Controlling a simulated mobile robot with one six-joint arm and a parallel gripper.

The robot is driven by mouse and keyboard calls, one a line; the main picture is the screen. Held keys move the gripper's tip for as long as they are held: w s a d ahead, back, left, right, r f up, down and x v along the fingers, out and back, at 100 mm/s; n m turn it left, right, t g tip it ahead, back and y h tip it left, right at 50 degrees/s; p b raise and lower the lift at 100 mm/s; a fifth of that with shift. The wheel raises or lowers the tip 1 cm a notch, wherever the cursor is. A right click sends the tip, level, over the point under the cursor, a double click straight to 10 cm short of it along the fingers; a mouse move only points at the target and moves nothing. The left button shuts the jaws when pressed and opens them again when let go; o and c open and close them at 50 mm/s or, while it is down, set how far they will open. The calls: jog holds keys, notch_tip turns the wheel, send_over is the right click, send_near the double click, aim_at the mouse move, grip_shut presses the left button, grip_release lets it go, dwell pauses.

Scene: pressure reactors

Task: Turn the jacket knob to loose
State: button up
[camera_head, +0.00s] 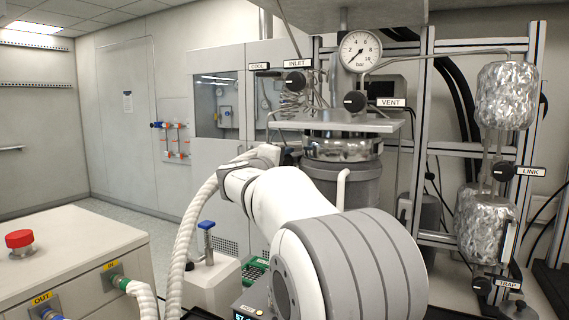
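The grey jacketed vessel (368,180) stands in the middle, below a shiny metal band and a flat plate. I see no knob labelled jacket; the left and lower parts of the vessel are hidden behind my white arm. My arm bends left and then back towards the vessel's upper left side. The end of my gripper (287,155) is small and dark beside the vessel there, mostly hidden by my own wrist. I cannot make out its fingers, whether they are open or shut, or whether they touch anything.
Black knobs labelled INLET (295,81), VENT (355,101), LINK (503,172) and TRAP (482,286) surround the vessel. A pressure gauge (360,51) sits above. A ribbed white hose (190,235) hangs left of my arm. A cabinet (70,250) with a red button stands front left.

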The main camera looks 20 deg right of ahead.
jog(key=c, duration=0.6)
jog(key=shift+n, duration=0.3)
jog(key=n, duration=0.2)
jog(key=shift+n, duration=2.4)
jog(key=o, duration=1)
jog(key=shift+r, duration=0.1)
